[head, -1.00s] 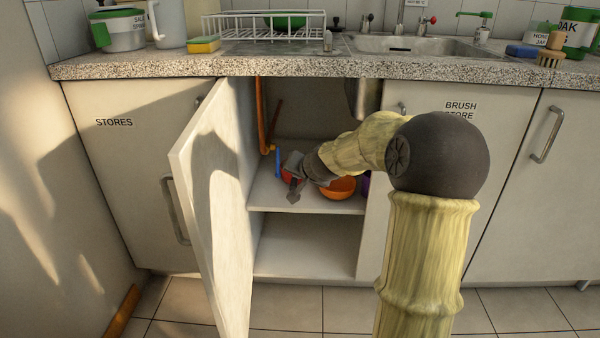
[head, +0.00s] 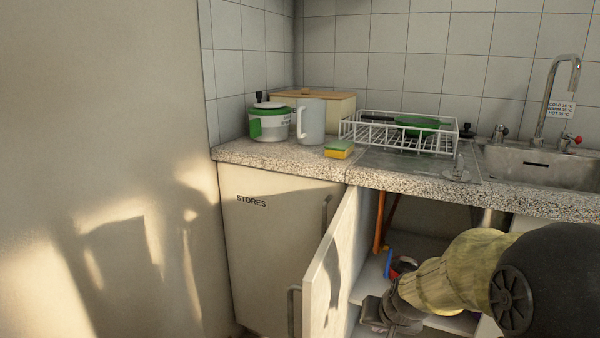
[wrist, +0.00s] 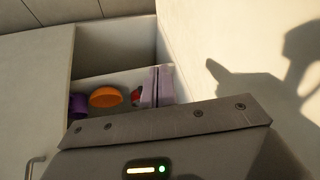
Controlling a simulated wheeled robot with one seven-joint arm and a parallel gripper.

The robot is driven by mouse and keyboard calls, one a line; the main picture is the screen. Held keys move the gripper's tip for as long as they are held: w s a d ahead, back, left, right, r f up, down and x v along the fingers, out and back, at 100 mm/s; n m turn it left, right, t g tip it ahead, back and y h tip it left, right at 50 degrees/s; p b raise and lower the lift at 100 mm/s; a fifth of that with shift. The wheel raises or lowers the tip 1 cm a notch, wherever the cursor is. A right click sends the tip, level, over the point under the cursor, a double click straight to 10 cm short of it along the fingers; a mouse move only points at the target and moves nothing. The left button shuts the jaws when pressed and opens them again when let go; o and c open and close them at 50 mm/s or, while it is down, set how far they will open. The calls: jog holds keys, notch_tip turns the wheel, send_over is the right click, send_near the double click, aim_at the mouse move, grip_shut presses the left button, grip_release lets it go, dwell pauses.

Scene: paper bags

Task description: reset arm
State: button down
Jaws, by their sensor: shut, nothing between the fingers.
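My gripper (head: 376,316) is at the lower right of the head view, in front of the open cupboard under the counter. The bent arm reaches to it from the right edge. In the wrist view, the two greyish fingers (wrist: 159,85) lie side by side, shut, with nothing held. Beyond them on the cupboard shelf are an orange bowl (wrist: 107,97), a purple item (wrist: 78,106) and a small red item (wrist: 136,96) partly hidden by the fingers. In the head view my arm hides much of the shelf.
The open cupboard door (head: 330,268) stands just left of my gripper. The counter (head: 290,155) carries a green-and-white pot (head: 269,124), a grey jug (head: 311,122), a sponge (head: 339,149) and a dish rack (head: 400,133). A bare wall (head: 100,130) closes the left side.

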jog(key=s+a+r+n+g+p, duration=0.1)
jog(key=s+r+g+p, duration=0.2)
jog(key=s, duration=0.4)
jog(key=s+a+r+n+p, duration=0.15)
jog(key=s+p, duration=0.25)
jog(key=s, duration=0.4)
notch_tip(320, 180, up, 38)
jog(key=p, duration=3.7)
jog(key=shift+w+d+h+p, duration=0.15)
jog(key=shift+w+h+p, duration=0.15)
jog(key=shift+w, duration=0.05)
jog(key=shift+d, duration=0.1)
